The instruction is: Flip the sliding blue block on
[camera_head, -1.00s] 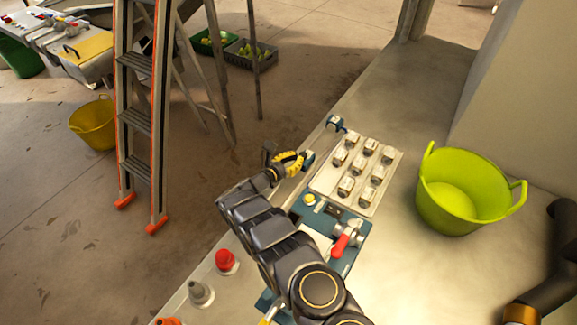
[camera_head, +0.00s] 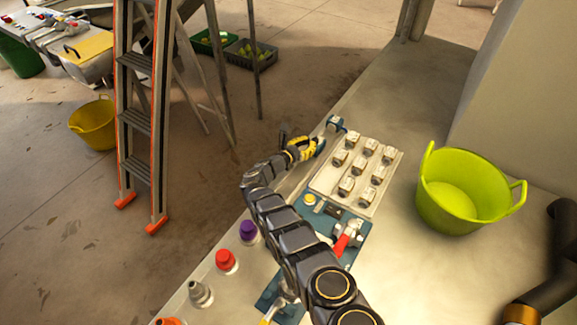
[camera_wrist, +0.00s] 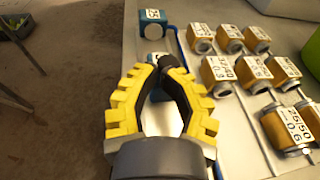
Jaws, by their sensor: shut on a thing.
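The sliding blue block (camera_wrist: 157,58) shows at my fingertips in the wrist view, mostly covered by them. In the head view a small blue part of it (camera_head: 320,144) shows just beyond my yellow fingers. My gripper (camera_wrist: 158,70) is shut on it near the left edge of the bench. A second blue block (camera_head: 336,123) with a white label stands a short way farther along the same edge. It also shows ahead of my fingers in the wrist view (camera_wrist: 153,23). How firmly the fingers hold the block is hidden.
A pale plate with several labelled knobs (camera_head: 346,186) lies right of my gripper. A blue panel with a red lever (camera_head: 340,243) and purple (camera_head: 248,230) and red (camera_head: 225,260) buttons are nearer. A lime bucket (camera_head: 462,205) stands right. A ladder (camera_head: 137,120) stands on the floor, left.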

